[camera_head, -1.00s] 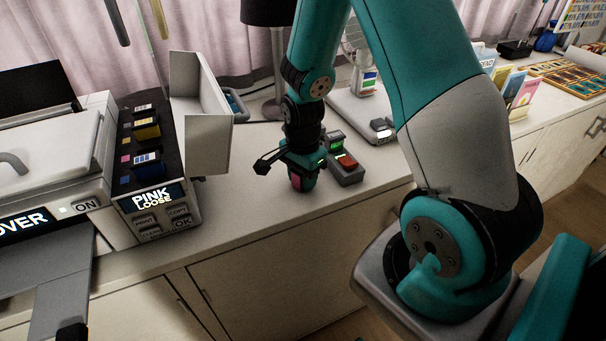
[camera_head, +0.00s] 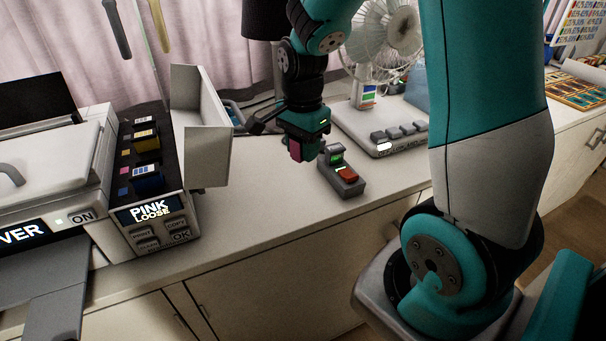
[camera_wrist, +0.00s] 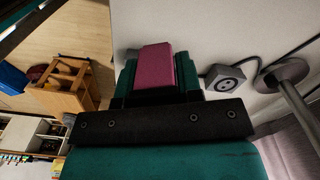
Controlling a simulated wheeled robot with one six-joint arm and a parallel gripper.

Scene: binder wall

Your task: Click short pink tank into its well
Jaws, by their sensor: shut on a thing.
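My gripper (camera_head: 303,150) is shut on the pink tank (camera_head: 295,149) and holds it above the counter, right of the printer. In the wrist view the pink tank (camera_wrist: 157,67) sits between the fingers. The printer's tank bay (camera_head: 140,125) stands at the left with its white lid (camera_head: 207,125) swung open. Its dark strip holds a yellow tank (camera_head: 145,139) and a blue tank (camera_head: 147,178), with a pink mark (camera_head: 124,170) beside the strip. The display (camera_head: 150,210) reads PINK LOOSE. The pink well itself is hard to make out.
A small grey holder (camera_head: 345,184) with green and red parts stands just right of my gripper. A fan (camera_head: 385,40), a grey keyed device (camera_head: 385,140) and a dark lamp (camera_head: 265,20) stand behind. The counter front is clear between printer and holder.

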